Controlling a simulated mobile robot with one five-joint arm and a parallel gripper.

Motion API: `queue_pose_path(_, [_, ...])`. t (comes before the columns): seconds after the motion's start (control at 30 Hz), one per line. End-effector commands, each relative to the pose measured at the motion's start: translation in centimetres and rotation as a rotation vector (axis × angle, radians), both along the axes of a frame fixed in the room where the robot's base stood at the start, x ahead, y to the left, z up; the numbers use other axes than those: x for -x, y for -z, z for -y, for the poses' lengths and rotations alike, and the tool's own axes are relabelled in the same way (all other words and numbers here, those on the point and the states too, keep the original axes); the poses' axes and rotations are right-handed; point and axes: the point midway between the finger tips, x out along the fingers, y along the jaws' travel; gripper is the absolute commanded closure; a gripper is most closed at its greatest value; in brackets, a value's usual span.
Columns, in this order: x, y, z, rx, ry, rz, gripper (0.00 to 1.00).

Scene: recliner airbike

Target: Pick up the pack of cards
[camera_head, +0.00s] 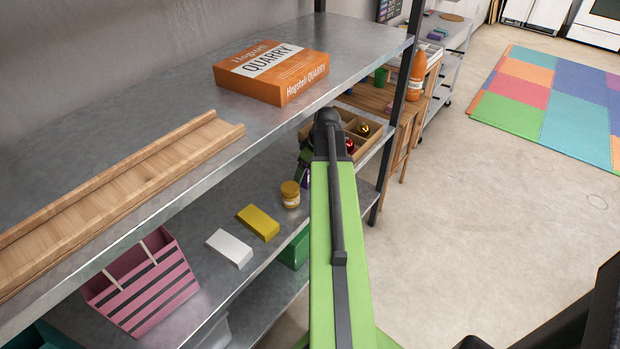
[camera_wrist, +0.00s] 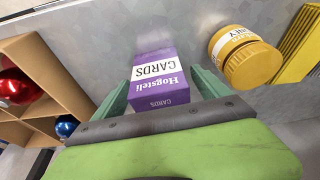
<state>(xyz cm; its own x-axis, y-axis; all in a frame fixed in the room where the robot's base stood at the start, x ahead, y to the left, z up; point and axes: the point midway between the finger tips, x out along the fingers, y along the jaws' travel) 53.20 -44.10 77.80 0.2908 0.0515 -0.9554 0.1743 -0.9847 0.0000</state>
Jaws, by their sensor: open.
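The pack of cards (camera_wrist: 160,78) is a purple box with a white band reading "CARDS". In the wrist view it stands on the grey metal shelf, between the two green fingers of my gripper (camera_wrist: 162,88). The fingers are open, one on each side of the pack; I cannot tell whether either touches it. In the head view my arm reaches over the lower shelf and hides most of the gripper and pack.
A yellow-lidded jar (camera_wrist: 245,58) stands close right of the pack. A wooden compartment box (camera_wrist: 38,70) with shiny baubles is close left. Yellow (camera_head: 258,222) and white (camera_head: 229,248) blocks lie on the lower shelf. The upper shelf, holding an orange game box (camera_head: 272,72), overhangs it.

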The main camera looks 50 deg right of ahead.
Motion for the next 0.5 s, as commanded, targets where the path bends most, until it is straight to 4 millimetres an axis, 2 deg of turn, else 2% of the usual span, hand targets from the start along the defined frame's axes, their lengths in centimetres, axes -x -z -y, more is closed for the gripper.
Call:
queue_pose_path(0.1, [0.03,-0.21,0.01,0.0,0.0,0.0,0.15])
queue_pose_path(0.5, [0.08,-0.22,0.06,0.0,0.001,0.0,0.67])
